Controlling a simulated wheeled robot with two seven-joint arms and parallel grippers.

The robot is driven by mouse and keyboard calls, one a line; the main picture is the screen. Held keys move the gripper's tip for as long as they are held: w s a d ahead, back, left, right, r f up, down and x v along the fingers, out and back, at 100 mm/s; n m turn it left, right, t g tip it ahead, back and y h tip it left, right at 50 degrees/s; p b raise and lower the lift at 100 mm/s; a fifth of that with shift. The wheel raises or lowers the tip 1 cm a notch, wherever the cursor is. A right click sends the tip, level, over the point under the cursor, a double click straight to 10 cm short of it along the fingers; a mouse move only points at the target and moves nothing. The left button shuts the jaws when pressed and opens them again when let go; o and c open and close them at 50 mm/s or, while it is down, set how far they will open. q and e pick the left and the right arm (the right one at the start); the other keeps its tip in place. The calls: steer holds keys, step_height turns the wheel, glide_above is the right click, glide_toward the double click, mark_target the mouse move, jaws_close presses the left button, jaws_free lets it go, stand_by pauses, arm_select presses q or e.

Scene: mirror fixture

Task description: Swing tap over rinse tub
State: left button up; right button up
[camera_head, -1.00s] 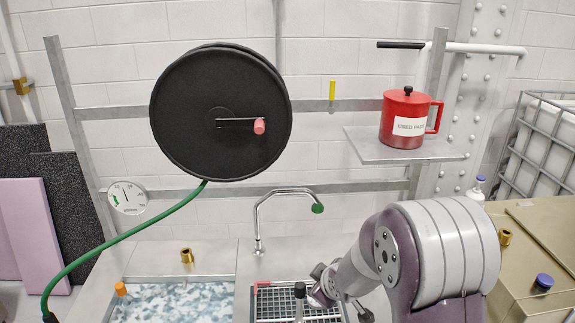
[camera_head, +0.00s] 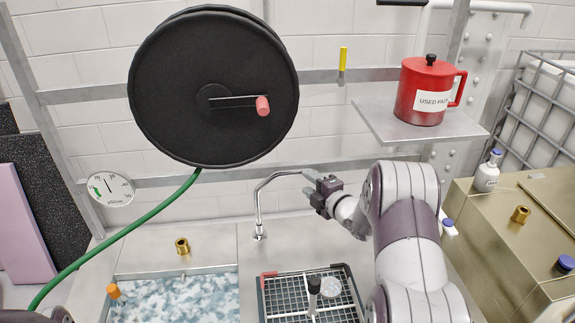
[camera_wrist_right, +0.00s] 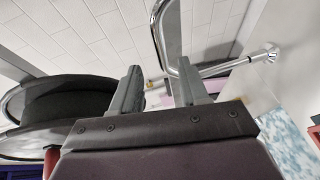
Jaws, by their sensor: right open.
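The chrome tap (camera_head: 259,204) rises from the counter behind and between two basins, its spout pointing right. The spout's far end is hidden behind my right gripper (camera_head: 313,182). In the right wrist view the gripper (camera_wrist_right: 158,85) is open, and the tap's bent pipe (camera_wrist_right: 158,38) passes close to the right finger. I cannot tell whether they touch. The left basin (camera_head: 235,281) holds blue-white, foamy water; the right one (camera_head: 262,300) has a wire grid. Neither is labelled, so I cannot tell which is the rinse tub. My left gripper is not in view.
A black hose reel (camera_head: 213,125) with a green hose (camera_head: 130,232) hangs above left. A red can (camera_head: 428,92) stands on a shelf (camera_head: 370,120) above my right arm. An olive cabinet (camera_head: 490,235) with bottles is at right. A black-handled brush (camera_head: 314,285) stands in the grid basin.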

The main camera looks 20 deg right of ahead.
mark_target(296, 174)
steer(key=p+x, duration=0.2)
steer(key=x, duration=0.7)
steer(key=shift+w+a+f, duration=0.1)
steer(key=shift+w+f, duration=0.05)
steer(key=shift+w, duration=0.35)
steer(key=shift+w, duration=0.1)
steer(key=shift+f, duration=0.1)
jaws_close()
